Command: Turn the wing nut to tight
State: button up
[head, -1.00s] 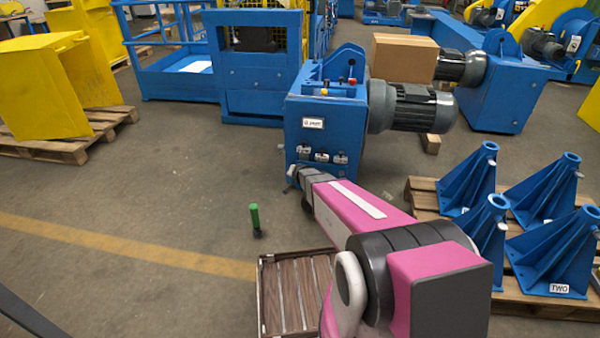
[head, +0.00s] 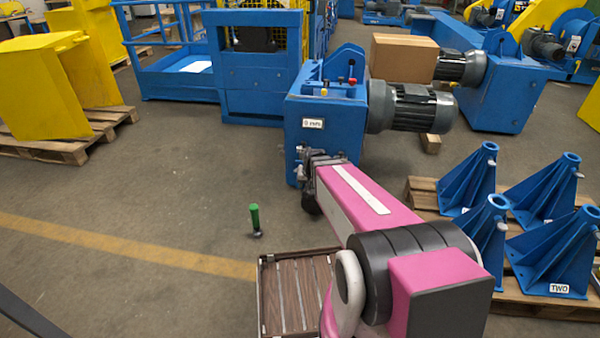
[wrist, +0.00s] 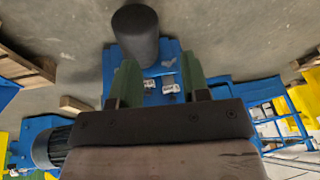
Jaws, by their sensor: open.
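The blue drive housing (head: 327,122) stands mid-floor in the head view, with a white label and a row of small fittings low on its front. My gripper (head: 308,160) is in front of that row and hides most of it. In the wrist view my gripper (wrist: 158,76) has its two green fingers apart, with nothing visible held. Two small fittings with pale plates (wrist: 160,87) show between the fingers on the blue front. I cannot tell which fitting is the wing nut, how it is turned, or whether a finger touches it.
A grey motor (head: 412,107) juts from the housing's right side. Blue brackets (head: 545,235) stand on a pallet at right.

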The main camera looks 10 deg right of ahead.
jog(key=w+a+f+m+t+h, duration=0.1)
jog(key=w+f+m+t, duration=0.25)
jog(key=w+f, duration=0.5)
jog(key=w+f+m+t, duration=0.2)
jog(key=w+f+t, duration=0.25)
jog(key=w, duration=0.75)
jog(key=w+a+f+m+t+h, duration=0.1)
jog(key=w+f+m+t, duration=0.15)
jog(key=w+f, duration=0.6)
jog(key=w+d+f+m+t+h, duration=0.2)
jog(key=w+f+m+t+h, duration=0.1)
jog(key=w+f+m+h, duration=0.3)
jog(key=w+d+n+y, duration=0.1)
jog(key=w+d, duration=0.2)
jog(key=w, duration=0.6)
jog(key=shift+d+f, duration=0.15)
jog(key=shift+f, duration=0.25)
